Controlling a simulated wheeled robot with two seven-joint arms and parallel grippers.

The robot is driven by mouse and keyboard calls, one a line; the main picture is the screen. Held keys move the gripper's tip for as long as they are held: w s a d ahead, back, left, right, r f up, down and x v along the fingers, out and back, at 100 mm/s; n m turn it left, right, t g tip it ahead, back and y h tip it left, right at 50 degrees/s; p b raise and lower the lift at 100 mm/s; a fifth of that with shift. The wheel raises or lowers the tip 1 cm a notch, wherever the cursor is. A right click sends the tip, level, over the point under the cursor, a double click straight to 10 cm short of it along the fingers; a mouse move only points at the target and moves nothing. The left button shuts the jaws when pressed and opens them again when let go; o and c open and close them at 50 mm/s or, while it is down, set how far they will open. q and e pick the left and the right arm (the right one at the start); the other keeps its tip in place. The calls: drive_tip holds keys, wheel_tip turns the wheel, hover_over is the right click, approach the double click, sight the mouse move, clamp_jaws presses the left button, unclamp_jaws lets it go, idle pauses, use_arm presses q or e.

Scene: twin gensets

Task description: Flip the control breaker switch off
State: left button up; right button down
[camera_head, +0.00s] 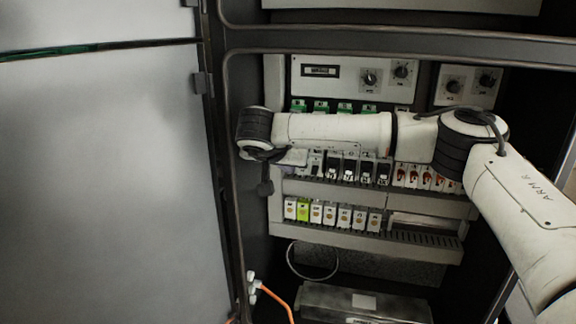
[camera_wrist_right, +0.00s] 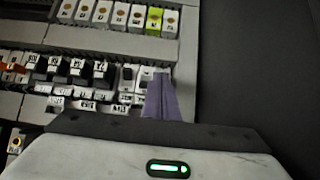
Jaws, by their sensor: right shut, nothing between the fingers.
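The middle row of breakers (camera_head: 350,170) sits inside the open cabinet, partly hidden behind my right forearm. The wrist view shows it upside down, with black-and-white breakers (camera_wrist_right: 78,70) and pale ones (camera_wrist_right: 127,76) at its end. The labels are too small to read, so I cannot tell which is the control breaker. My right gripper (camera_head: 291,158) is at the left end of this row, mostly hidden by my wrist. In the wrist view its shut fingers (camera_wrist_right: 162,97) are empty and overlap the end breakers; contact cannot be told. My left gripper is out of view.
A lower row of breakers (camera_head: 330,214), one yellow-green, sits below. Breakers with orange-brown toggles (camera_head: 420,177) stand at the right. A panel with knobs (camera_head: 352,80) is above. The cabinet door (camera_head: 100,180) stands at the left. An orange cable (camera_head: 278,300) hangs low.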

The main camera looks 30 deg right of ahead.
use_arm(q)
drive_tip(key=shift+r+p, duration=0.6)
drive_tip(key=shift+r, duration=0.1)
use_arm(e)
drive_tip(key=shift+r, duration=0.8)
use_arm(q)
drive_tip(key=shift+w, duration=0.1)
